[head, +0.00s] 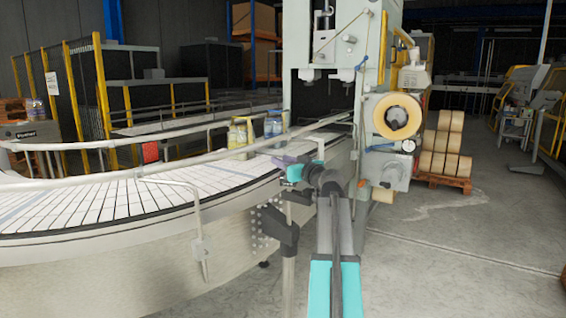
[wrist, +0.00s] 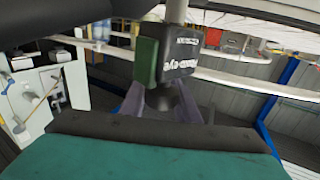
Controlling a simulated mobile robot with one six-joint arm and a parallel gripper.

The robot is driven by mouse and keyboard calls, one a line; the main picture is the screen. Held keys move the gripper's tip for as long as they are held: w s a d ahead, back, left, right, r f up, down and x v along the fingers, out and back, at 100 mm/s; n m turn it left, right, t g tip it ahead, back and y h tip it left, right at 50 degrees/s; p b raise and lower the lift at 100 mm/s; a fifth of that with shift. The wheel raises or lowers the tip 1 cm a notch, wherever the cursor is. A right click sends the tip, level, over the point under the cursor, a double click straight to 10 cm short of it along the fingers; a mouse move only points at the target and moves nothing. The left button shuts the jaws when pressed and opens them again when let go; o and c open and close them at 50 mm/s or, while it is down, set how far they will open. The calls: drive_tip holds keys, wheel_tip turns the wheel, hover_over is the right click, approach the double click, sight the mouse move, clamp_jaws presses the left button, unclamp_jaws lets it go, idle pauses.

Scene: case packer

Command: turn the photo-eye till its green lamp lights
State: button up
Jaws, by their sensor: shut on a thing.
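The photo-eye (wrist: 180,52) is a small black box with white lettering in the wrist view, with a dark green face (wrist: 146,62) on its left side. It sits against a pale post (wrist: 176,10). My gripper (wrist: 162,100) has its grey-purple fingers closed around the dark lower part of the photo-eye. No lit green lamp shows on the faces in view. In the head view my gripper (head: 284,161) is at the conveyor's outer rail, and I cannot make out the photo-eye there.
A curved conveyor (head: 110,200) with guard rails fills the left. Yellow packs (head: 238,136) and blue packs (head: 273,126) stand on it. A tall machine with a tape roll (head: 397,115) stands behind my arm. The floor at right is clear up to a pallet of rolls (head: 445,150).

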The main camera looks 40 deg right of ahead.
drive_tip(key=shift+f+m+h, duration=0.1)
drive_tip(key=shift+m+h, duration=0.2)
drive_tip(key=shift+h, duration=0.2)
drive_tip(key=shift+s+d+m+g+h+p, duration=0.15)
drive_tip(key=shift+m+g+h+p, duration=0.1)
drive_tip(key=shift+m+h, duration=0.3)
drive_tip(key=shift+w+d+m+g+h+p, duration=0.1)
drive_tip(key=shift+m+g+h+p, duration=0.15)
drive_tip(key=shift+h, duration=0.45)
drive_tip(key=shift+s+d+m+g+h+p, duration=0.15)
drive_tip(key=shift+m+g+h, duration=0.15)
drive_tip(key=shift+m+h, duration=0.3)
drive_tip(key=shift+d, duration=0.1)
drive_tip(key=shift+d+m+g+h+p, duration=0.1)
drive_tip(key=shift+m+g+h+p, duration=0.2)
drive_tip(key=shift+h+p, duration=0.3)
drive_tip(key=o, duration=1)
drive_tip(key=shift+o, duration=0.2)
drive_tip(key=shift+s, duration=0.15)
